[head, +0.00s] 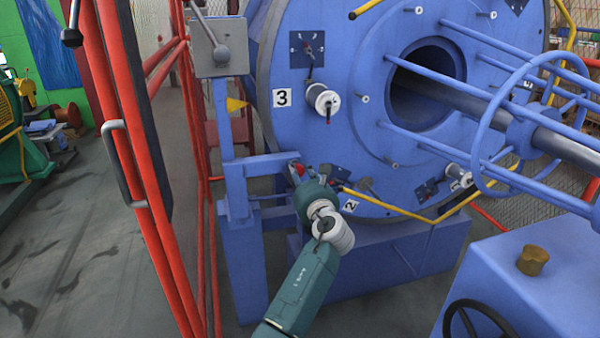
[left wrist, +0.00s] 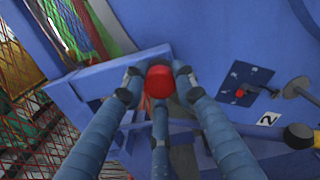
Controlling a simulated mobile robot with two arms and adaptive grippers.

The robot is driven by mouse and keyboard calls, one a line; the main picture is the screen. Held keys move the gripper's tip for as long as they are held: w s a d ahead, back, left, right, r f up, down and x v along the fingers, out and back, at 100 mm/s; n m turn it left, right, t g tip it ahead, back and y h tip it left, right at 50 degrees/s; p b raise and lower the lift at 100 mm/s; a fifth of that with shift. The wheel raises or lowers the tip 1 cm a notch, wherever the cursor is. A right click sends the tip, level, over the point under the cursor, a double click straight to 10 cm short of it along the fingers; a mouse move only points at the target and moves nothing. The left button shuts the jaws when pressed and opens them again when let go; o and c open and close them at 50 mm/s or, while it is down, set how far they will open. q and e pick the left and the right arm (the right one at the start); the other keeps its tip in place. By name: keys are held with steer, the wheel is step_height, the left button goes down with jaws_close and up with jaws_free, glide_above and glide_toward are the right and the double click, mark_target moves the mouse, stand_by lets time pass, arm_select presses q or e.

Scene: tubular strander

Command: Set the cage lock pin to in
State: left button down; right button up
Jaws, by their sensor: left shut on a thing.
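The cage lock pin shows as a red knob (left wrist: 160,82) in the left wrist view, at the end of a blue bracket arm (left wrist: 108,82). In the head view, the knob (head: 299,168) is a small red spot at the end of the blue bracket arm, beside the big blue disc (head: 345,140). My left gripper (head: 303,178) is at the knob, and in the left wrist view its fingers (left wrist: 160,88) are closed around it. The pin's shaft is hidden, so I cannot tell how deep it sits. My right gripper is not in view.
A red gate frame (head: 150,190) stands to the left. A grey lever box (head: 218,47) tops the blue post. Blue rods and a ring (head: 480,150) stick out from the disc at right. A blue cabinet with a black handwheel (head: 490,318) stands at lower right.

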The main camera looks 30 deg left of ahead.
arm_select(q)
steer(key=c, duration=1.7)
jaws_free()
steer(key=o, duration=0.4)
steer(key=shift+w+a+f, duration=0.15)
steer(key=shift+w, duration=0.05)
steer(key=shift+c, duration=0.2)
steer(key=v, duration=1.2)
steer(key=shift+s, duration=0.1)
